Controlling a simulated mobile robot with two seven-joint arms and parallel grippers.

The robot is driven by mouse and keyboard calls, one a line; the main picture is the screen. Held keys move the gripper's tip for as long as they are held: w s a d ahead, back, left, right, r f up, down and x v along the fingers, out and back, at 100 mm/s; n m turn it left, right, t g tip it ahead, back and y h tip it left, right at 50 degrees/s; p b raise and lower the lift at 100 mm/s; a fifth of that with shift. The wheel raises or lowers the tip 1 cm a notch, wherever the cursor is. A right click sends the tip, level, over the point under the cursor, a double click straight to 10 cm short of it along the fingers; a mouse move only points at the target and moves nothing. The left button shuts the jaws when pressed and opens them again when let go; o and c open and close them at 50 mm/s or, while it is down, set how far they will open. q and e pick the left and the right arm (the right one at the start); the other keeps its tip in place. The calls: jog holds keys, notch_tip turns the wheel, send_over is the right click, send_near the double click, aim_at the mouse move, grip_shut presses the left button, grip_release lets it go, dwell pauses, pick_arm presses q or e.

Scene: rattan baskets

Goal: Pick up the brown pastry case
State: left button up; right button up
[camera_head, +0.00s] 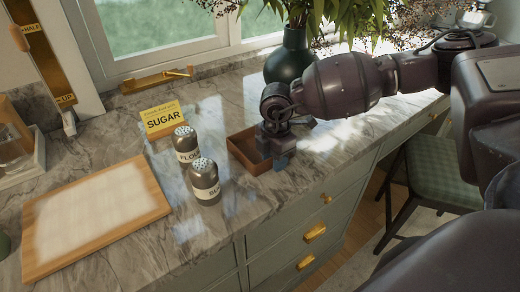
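The brown pastry case (240,152) is a small open rectangular box on the marble counter, right of the two shakers. My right gripper (274,156) points down at the right end of the case and covers part of it. A bluish fingertip shows at the case's right end wall. I cannot tell whether the fingers are closed on that wall or only around it. The case seems to rest flat on the counter. My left gripper is not in view.
Flour (186,145) and sugar (205,182) shakers stand left of the case, by a yellow sugar packet (163,119). A dark green vase (291,60) stands behind my gripper. A wood-framed board (150,205) lies at left. The counter's front edge is near the case.

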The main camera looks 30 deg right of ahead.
jog(key=shift+f, duration=0.1)
grip_shut()
dwell(0.3)
